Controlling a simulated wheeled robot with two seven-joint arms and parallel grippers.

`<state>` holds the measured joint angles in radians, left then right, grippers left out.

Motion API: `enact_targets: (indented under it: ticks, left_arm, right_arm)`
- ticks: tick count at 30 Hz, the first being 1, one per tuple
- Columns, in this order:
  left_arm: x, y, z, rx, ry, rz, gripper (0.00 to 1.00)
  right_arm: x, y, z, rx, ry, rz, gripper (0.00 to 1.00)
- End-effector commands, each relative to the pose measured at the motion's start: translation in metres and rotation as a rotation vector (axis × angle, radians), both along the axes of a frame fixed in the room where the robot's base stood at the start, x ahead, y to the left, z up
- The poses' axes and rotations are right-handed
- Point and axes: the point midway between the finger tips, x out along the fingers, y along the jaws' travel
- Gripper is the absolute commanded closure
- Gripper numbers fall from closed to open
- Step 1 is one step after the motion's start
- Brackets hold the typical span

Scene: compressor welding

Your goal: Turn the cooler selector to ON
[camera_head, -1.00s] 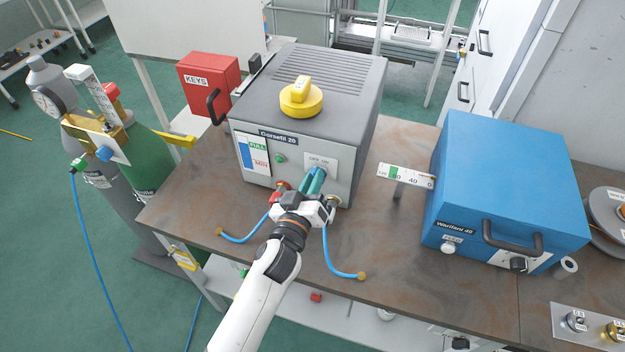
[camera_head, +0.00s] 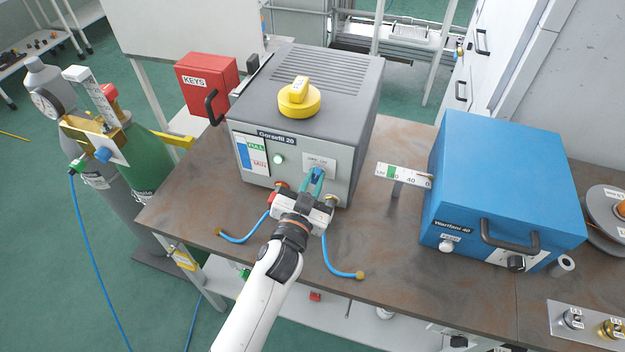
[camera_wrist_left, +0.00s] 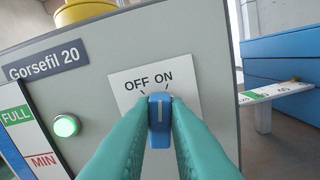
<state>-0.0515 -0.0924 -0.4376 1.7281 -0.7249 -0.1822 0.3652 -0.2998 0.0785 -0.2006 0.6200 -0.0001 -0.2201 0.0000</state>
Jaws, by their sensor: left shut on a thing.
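The cooler selector (camera_wrist_left: 159,120) is a blue knob with a white line on a white OFF/ON plate (camera_wrist_left: 124,88) of the grey Gorsefil 20 box. My left gripper (camera_head: 317,175) has its teal fingers shut on the knob, one on each side, as the left wrist view shows. The white line stands upright in that view, with OFF at its upper left and ON just above it. The round lamp (camera_wrist_left: 66,126) left of the plate glows bright green, also in the head view (camera_head: 278,159). My right gripper is out of view.
A yellow knob (camera_head: 299,98) sits on the box top. Blue hoses (camera_head: 327,250) hang at the box front, beside my left wrist. A red key box (camera_head: 208,85) is behind left.

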Motion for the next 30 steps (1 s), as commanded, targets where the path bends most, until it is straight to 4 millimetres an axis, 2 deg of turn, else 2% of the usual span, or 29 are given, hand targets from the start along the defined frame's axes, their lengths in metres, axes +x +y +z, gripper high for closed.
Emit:
enact_targets:
  ticks: [12,30]
  left_arm:
    - [-0.0002,-0.0017,0.0003,0.219,-0.073,-0.001,1.00]
    - [-0.0004,-0.0021,0.0003,0.265,-0.088,-0.001,1.00]
  right_arm:
    - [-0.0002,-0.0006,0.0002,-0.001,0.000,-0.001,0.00]
    - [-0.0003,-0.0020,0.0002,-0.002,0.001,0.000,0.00]
